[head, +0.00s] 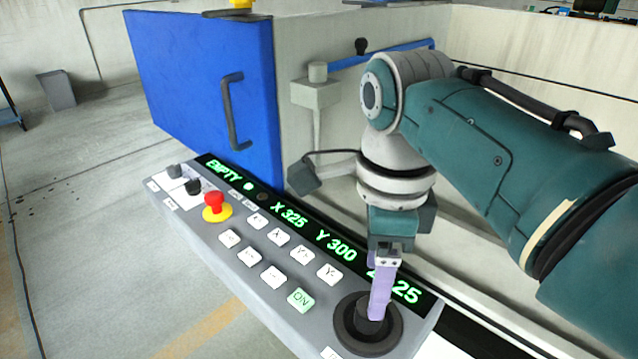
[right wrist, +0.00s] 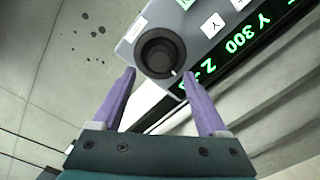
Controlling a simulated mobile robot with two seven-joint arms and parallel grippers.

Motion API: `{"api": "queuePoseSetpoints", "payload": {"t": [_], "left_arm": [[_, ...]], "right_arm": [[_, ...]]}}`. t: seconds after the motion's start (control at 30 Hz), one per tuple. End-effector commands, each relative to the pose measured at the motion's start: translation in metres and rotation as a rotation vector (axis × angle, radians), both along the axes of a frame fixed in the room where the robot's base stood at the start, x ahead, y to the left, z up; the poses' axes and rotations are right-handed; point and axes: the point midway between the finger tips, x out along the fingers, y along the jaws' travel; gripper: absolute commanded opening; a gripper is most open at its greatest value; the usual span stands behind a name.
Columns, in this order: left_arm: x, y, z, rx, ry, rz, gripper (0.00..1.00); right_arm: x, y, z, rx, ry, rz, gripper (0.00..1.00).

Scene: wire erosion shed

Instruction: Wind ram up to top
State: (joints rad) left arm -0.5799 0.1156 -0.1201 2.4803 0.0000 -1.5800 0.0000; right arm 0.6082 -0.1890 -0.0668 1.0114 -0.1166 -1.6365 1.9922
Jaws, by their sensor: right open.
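A black round dial (head: 366,325) sits at the near right end of the grey control panel (head: 232,262). It also shows in the right wrist view (right wrist: 160,53), with a small white mark on its rim. My right gripper (head: 380,312) points down over the dial and hides part of it. Its purple fingers (right wrist: 160,76) are apart and empty, on either side of the dial in the wrist view; contact cannot be told. The green display (head: 290,214) reads EMPTY, X 325, Y 300, and 25 beside a letter that my gripper partly hides. I cannot clearly identify the ram; a grey block (head: 314,93) on a narrow post stands behind.
The panel carries several white keys (head: 279,236), a green ON key (head: 300,300), a red stop button (head: 215,203) and two small knobs (head: 192,187). A blue door (head: 200,75) with a dark handle stands behind. Open floor (head: 90,200) lies left.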

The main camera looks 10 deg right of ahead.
Motion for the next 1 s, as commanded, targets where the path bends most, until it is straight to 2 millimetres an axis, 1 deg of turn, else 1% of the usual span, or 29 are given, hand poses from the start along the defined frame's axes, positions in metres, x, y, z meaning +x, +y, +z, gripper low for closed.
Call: {"api": "queuePoseSetpoints", "payload": {"t": [0.03, 0.1, 0.2, 0.3, 0.43, 0.7, 1.0], "left_arm": [[0.0, 0.001, -0.008, 0.002, 0.0, -0.001, 0.0], [0.0, 0.001, -0.014, 0.004, 0.0, -0.003, 0.0], [0.0, 0.002, -0.021, 0.007, 0.0, -0.004, 0.0], [0.0, 0.002, -0.026, 0.008, 0.0, -0.006, 0.0], [0.0, 0.002, -0.028, 0.008, 0.001, -0.006, 0.0], [0.0, 0.002, -0.027, 0.008, 0.001, -0.006, 0.0], [0.0, 0.001, -0.027, 0.004, 0.0, -0.002, 0.0]], "right_arm": [[-0.001, -0.001, -0.015, -0.001, 0.003, 0.001, 0.76], [-0.001, 0.0, -0.029, -0.001, 0.003, 0.002, 0.76], [-0.001, 0.0, -0.045, -0.002, 0.001, 0.001, 0.76], [0.0, 0.0, -0.056, 0.0, 0.0, 0.001, 0.76], [0.0, 0.0, -0.062, 0.001, -0.001, 0.001, 0.76], [0.0, 0.0, -0.062, 0.001, -0.001, 0.001, 0.75], [0.0, 0.0, -0.062, 0.001, -0.001, 0.002, 0.41]]}}
